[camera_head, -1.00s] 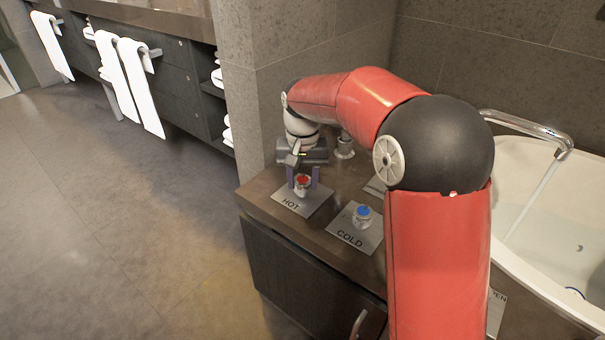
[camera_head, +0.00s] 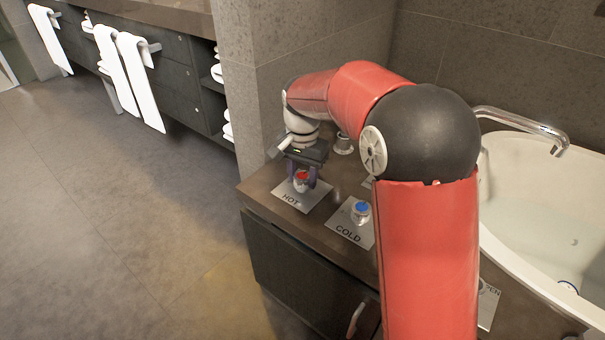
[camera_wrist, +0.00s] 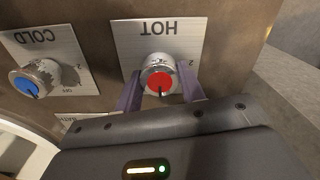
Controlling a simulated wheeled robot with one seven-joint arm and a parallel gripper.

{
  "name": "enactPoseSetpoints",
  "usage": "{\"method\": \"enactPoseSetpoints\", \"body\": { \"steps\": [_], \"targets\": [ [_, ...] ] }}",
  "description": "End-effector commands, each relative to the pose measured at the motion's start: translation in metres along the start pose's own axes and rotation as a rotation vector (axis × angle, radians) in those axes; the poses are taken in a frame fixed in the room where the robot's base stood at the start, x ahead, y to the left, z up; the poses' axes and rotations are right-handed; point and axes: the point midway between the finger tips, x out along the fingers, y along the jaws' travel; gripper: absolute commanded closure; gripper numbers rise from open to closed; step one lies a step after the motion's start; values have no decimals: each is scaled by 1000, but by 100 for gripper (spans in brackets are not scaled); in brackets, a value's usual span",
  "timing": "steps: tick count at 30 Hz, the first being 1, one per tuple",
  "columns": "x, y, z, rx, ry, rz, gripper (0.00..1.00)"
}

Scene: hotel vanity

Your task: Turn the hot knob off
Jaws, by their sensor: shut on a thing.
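The hot knob (camera_head: 301,178) is a metal knob with a red cap on a plate marked HOT, at the left of the dark counter. In the wrist view the hot knob (camera_wrist: 159,81) sits between my two purple fingers, its dark pointer mark toward the bottom of the picture. My gripper (camera_head: 302,183) is shut on it from above, and my gripper also shows in the wrist view (camera_wrist: 160,88). The tap spout (camera_head: 525,127) stands over the white tub, with no stream of water visible from it.
The cold knob (camera_head: 361,211), with a blue cap, is close to the right of the hot one; it also shows in the wrist view (camera_wrist: 35,79). Another metal knob (camera_head: 343,143) stands behind. A tiled wall (camera_head: 325,75) rises at the back. The tub (camera_head: 535,215) is at the right.

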Motion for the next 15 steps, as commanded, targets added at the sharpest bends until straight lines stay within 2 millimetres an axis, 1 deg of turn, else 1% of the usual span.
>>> {"method": "enactPoseSetpoints", "body": {
  "steps": [7, 8, 12, 13, 15],
  "targets": [
    [-1, -1, -2, 0, 5, -4, 84],
    [-1, -1, -2, 0, 5, -4, 60],
    [-1, 0, -1, -1, 4, -3, 41],
    [-1, 0, -1, -1, 4, -2, 39],
    [-1, 0, -1, -1, 3, -2, 39]
  ]
}}
